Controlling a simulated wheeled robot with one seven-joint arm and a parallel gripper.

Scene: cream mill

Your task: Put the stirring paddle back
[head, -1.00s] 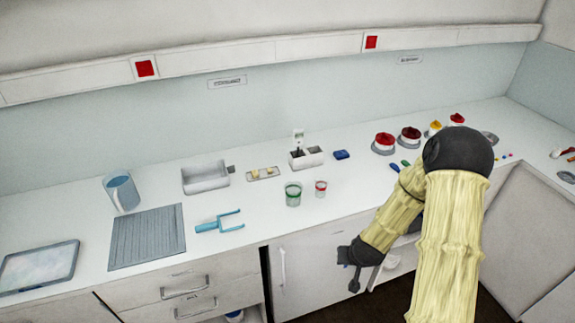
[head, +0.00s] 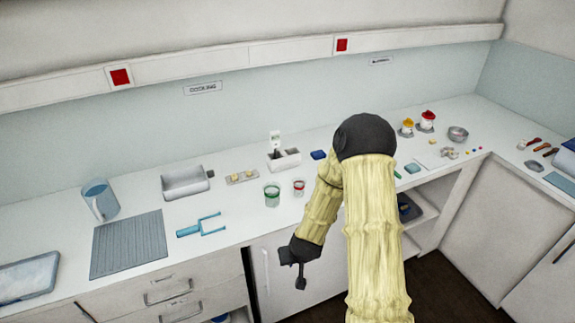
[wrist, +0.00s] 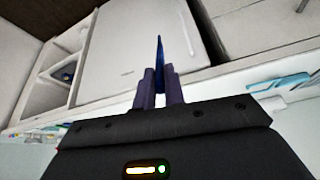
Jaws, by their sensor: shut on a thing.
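My gripper (head: 300,280) hangs in front of the counter's front edge, before the white cabinet door, apart from the counter. In the wrist view my gripper (wrist: 159,88) is shut on a thin dark blue piece (wrist: 159,58), seen edge-on between the fingers. It looks like the stirring paddle, but its full shape is hidden. A light blue two-pronged tool (head: 203,226) lies on the counter to the left of my gripper, beside a grey ribbed mat (head: 128,244).
A green-banded cup (head: 272,195) and a red-banded cup (head: 298,188) stand on the counter, with a divided white box (head: 284,160) behind them. A blue jug (head: 98,199) and a grey tray (head: 186,182) stand further left. An open shelf (head: 425,207) is right of my arm.

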